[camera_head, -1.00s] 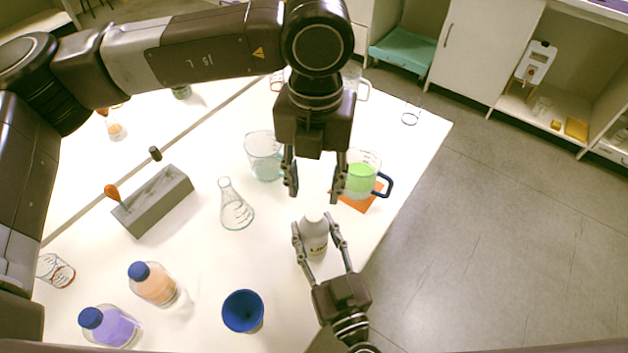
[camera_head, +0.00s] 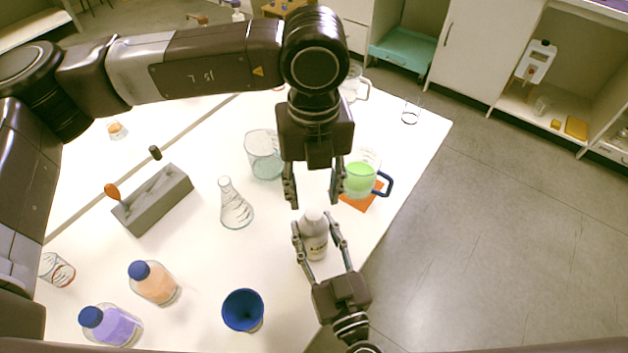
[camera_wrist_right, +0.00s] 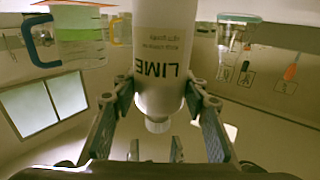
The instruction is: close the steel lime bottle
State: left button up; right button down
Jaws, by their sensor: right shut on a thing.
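The steel lime bottle (camera_head: 315,246) is pale grey, with the word LIME upside down in the right wrist view (camera_wrist_right: 160,50). It stands upright near the table's right edge. My right gripper (camera_head: 313,236) is shut on its body, one finger on each side. In the right wrist view, a pale narrow top (camera_wrist_right: 157,124) shows; I cannot tell whether it is a cap or a bare neck. My left gripper (camera_head: 313,203) points down just above the bottle's top. Its fingers are apart with nothing visible between them.
A beaker of green liquid (camera_head: 360,177) with a blue handle stands on an orange mat (camera_head: 362,202) close to the right. A glass beaker (camera_head: 263,160), a conical flask (camera_head: 235,208), a grey block (camera_head: 155,202), a blue cup (camera_head: 242,311) and blue-capped bottles (camera_head: 155,284) stand left.

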aim_at(314, 213)
pick_arm(q)
jog(key=shift+f, duration=2.75)
